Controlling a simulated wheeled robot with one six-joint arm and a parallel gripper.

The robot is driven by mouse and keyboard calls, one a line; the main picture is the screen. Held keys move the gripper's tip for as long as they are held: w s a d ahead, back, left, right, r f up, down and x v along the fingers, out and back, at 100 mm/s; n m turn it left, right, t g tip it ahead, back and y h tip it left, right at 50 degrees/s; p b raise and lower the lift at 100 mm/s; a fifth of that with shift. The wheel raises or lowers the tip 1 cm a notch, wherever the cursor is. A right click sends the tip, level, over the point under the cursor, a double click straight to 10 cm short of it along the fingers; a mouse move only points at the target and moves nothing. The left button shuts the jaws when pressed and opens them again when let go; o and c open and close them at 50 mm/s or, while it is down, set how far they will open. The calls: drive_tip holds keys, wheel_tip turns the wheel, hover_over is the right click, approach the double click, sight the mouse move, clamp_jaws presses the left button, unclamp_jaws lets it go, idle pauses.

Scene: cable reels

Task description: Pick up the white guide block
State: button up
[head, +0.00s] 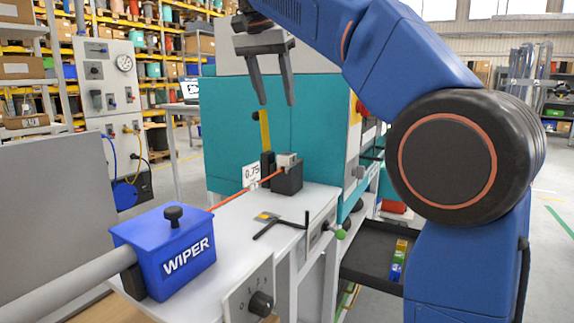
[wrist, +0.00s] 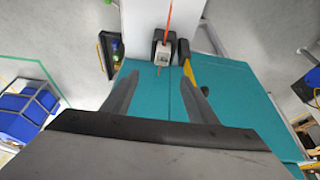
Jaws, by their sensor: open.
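The white guide block (head: 287,160) is a small pale block seated on a black holder (head: 287,180) near the back of the machine's light bench. An orange cable (head: 238,198) runs to it from the blue wiper box (head: 165,245). In the wrist view the guide block (wrist: 162,56) shows between the fingertips and beyond them, with the cable crossing its area. My gripper (head: 277,104) is open and empty, pointing down, apart from the block and above it in the head view. Both fingers also show in the wrist view (wrist: 161,70).
A yellow bar (head: 265,130) stands just behind the block, beside a 0.75 sign (head: 251,175). A teal cabinet (head: 228,135) rises behind. A black hex key (head: 280,226) lies on the bench in front. A dark tray (head: 368,250) with coloured blocks is at right, lower down.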

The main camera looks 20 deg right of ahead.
approach(287, 154)
wheel_tip(287, 154, down, 2)
drive_tip(key=shift+w+x, duration=0.2)
drive_tip(key=shift+x, duration=3.3)
drive_tip(key=shift+d+r, duration=0.15)
drive_tip(key=c, duration=1.2)
